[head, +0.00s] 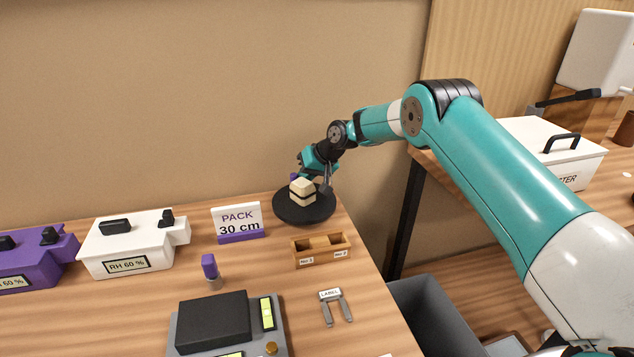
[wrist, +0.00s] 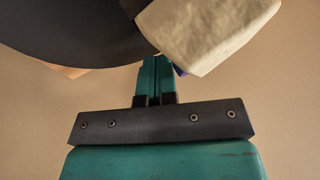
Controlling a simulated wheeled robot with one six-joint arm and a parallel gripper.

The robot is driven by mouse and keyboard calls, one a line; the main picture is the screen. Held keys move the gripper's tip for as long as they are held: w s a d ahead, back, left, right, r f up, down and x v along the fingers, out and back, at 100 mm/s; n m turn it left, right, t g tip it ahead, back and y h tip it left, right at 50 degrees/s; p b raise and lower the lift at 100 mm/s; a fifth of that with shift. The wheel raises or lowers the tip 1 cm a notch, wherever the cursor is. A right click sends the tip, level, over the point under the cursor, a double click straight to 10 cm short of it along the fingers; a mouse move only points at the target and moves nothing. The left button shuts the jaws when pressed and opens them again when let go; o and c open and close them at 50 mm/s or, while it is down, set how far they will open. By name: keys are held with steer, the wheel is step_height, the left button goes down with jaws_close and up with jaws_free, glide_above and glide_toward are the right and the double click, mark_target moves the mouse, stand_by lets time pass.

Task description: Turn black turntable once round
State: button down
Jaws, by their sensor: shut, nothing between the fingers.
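The black turntable (head: 290,211) lies flat on the wooden table near its back right corner. A cream block with a dark band (head: 302,190) sits on it. A small purple piece (head: 293,177) shows behind the block, mostly hidden. My gripper (head: 326,186) is at the right back part of the turntable, beside the block. In the wrist view my teal fingers (wrist: 155,78) are together and empty. The turntable's dark disc (wrist: 75,30) and the block (wrist: 210,30) fill the top there. I cannot tell whether the fingertips touch the disc.
A PACK 30 cm sign (head: 238,221) stands left of the turntable, and a wooden two-slot holder (head: 320,259) stands in front. A purple-capped piece (head: 210,270), a black-topped device (head: 212,320) and a grey LABEL fork (head: 335,308) are nearer. White (head: 130,245) and purple boxes (head: 35,258) stand left.

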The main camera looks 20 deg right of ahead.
mark_target(294, 176)
steer(key=shift+a+f+n+b, duration=0.1)
steer(key=shift+a+n+b, duration=0.2)
steer(key=shift+n, duration=0.1)
steer(key=shift+w+a+n+g+b, duration=0.15)
steer(key=shift+a+n+g+b, duration=0.2)
steer(key=shift+a, duration=0.55)
steer(key=shift+a+n+g+y, duration=0.35)
steer(key=shift+a+n+y, duration=0.05)
steer(key=shift+a+n, duration=0.15)
steer(key=shift+a+r+n+p, duration=0.2)
steer(key=shift+a+n+p, duration=0.1)
steer(key=shift+a+p, duration=0.2)
steer(key=shift+s+n+g+p, duration=0.4)
steer(key=shift+p, duration=0.15)
